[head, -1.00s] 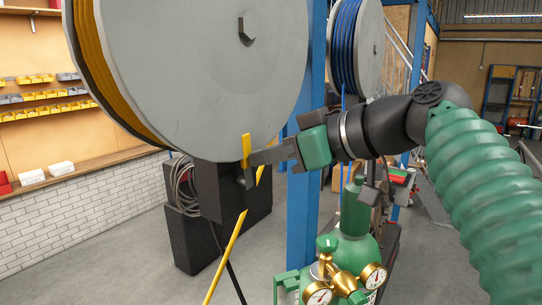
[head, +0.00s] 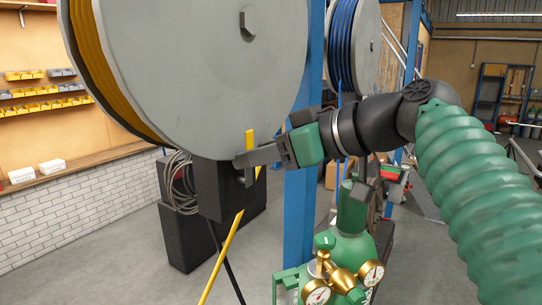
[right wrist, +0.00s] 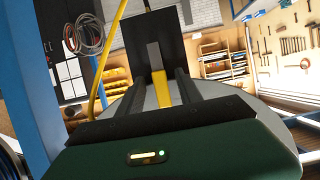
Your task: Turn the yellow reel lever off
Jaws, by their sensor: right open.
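The yellow reel's large grey disc (head: 195,75) fills the upper left of the head view, with yellow hose wound behind it. The yellow lever (head: 249,140) sticks up at the disc's lower edge, in front of a dark box (head: 215,190). My right gripper (head: 246,160) reaches in from the right and partly covers the lever. In the right wrist view the lever (right wrist: 159,90) lies between the two dark fingers of my right gripper (right wrist: 163,78), which are open. I cannot tell whether either finger touches it. My left gripper is not in view.
A yellow hose (head: 222,258) slants down below the box. A blue post (head: 300,215) stands just behind my right gripper. A green gas cylinder with brass gauges (head: 345,265) stands below my right arm. A blue hose reel (head: 354,45) is behind.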

